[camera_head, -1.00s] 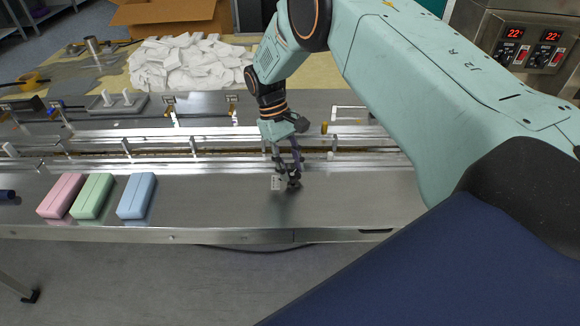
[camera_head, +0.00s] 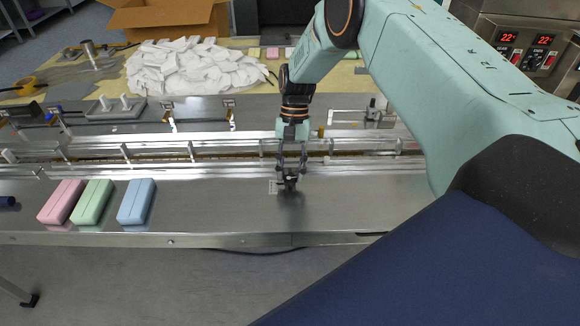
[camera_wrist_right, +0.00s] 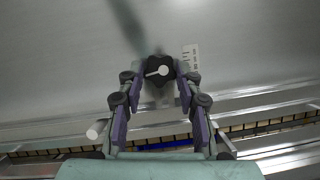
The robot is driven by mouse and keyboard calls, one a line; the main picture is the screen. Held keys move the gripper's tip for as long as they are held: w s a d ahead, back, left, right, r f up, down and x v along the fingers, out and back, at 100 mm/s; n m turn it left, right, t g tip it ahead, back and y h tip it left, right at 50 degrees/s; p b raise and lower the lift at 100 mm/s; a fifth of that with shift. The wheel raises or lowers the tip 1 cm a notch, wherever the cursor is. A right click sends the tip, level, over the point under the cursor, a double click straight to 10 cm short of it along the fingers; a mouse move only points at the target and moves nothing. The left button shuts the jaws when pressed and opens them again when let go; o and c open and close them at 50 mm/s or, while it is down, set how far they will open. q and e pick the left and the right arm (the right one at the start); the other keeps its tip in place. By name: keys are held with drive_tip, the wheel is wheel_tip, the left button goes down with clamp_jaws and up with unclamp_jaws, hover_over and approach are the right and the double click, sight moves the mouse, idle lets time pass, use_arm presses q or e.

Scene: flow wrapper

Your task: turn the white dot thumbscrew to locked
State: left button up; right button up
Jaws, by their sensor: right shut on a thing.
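The white dot thumbscrew (camera_wrist_right: 152,77) is a black lobed knob with a white dot and a short white line on top, in the right wrist view. The line runs roughly left to right, with the dot at its right end. My right gripper (camera_wrist_right: 159,76) is shut on the knob, one finger on each side. In the head view my right gripper (camera_head: 290,181) points down at the front metal deck and mostly hides the knob. A small white marked label (camera_wrist_right: 190,58) lies beside the knob; it also shows in the head view (camera_head: 273,187). My left gripper is not in view.
Pink (camera_head: 61,202), green (camera_head: 92,203) and blue (camera_head: 136,202) blocks lie on the deck at left. Metal guide rails (camera_head: 225,150) run behind my right gripper. A pile of white wrappers (camera_head: 190,68) lies at the back. The deck between blocks and gripper is clear.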

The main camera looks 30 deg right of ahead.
drive_tip(key=shift+w+d+r+m+t, duration=0.15)
drive_tip(key=shift+m+t, duration=0.15)
drive_tip(key=shift+m, duration=0.3)
drive_tip(key=shift+p, duration=0.3)
drive_tip(key=o, duration=1.2)
drive_tip(key=shift+c, duration=0.2)
drive_tip(key=v, duration=1.1)
drive_tip(key=shift+d+r, duration=0.3)
drive_tip(key=shift+d, duration=0.05)
